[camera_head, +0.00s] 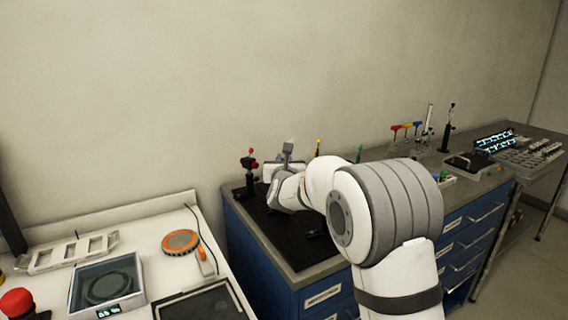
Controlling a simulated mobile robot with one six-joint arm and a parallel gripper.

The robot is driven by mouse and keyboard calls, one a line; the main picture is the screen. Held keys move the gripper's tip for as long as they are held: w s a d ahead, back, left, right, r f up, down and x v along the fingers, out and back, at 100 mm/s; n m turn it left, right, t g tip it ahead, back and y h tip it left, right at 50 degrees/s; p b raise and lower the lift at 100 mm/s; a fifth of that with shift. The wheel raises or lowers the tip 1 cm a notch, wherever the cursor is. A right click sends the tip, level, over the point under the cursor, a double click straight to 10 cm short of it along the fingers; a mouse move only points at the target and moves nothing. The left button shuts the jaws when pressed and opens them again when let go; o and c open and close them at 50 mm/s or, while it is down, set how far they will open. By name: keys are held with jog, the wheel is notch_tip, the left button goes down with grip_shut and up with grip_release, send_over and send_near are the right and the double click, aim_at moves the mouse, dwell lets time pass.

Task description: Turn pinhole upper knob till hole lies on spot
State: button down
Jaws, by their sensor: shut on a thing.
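A small dark post mount with red knobs (249,163) stands at the back left of the black bench board; I take it for the pinhole mount. My gripper (268,171) is at the end of my arm, right beside this mount on its right. Its fingers are small and partly hidden by my wrist, but it appears shut on the mount's upper knob. The hole and the light spot cannot be made out in this view.
The black board (262,214) lies on a blue drawer cabinet (322,296). A white table (150,240) with a balance and an orange-rimmed disc (181,242) is at the left.

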jog(key=h+b, duration=0.1)
jog(key=m+h+b, duration=0.1)
jog(key=shift+a+f+m+h, duration=0.1)
jog(key=shift+f+m+h, duration=0.1)
jog(key=shift+m+h, duration=0.1)
jog(key=m+h+b, duration=0.1)
jog(key=m+h, duration=0.1)
jog(key=h, duration=0.1)
jog(key=shift+r, duration=0.1)
jog(key=m+g+h, duration=0.2)
jog(key=h, duration=0.1)
jog(key=m+g+h, duration=0.2)
jog(key=m+h, duration=0.1)
jog(key=h, duration=0.1)
jog(key=shift+r+h, duration=0.1)
jog(key=shift+h, duration=0.2)
jog(key=m+g+h+p, duration=0.2)
jog(key=g+p, duration=0.1)
jog(key=m+g+h+p, duration=0.1)
jog(key=m, duration=0.1)
jog(key=shift+r+h, duration=0.25)
jog(key=shift+h, duration=0.05)
jog(key=m+g+p, duration=0.1)
jog(key=p, duration=0.1)
jog(key=shift+g+h+p, duration=0.35)
jog(key=shift+g+h, duration=0.05)
jog(key=shift+f+m+g+h+p, duration=0.2)
jog(key=shift+m+g+h+p, duration=0.3)
jog(key=shift+g+p, duration=0.55)
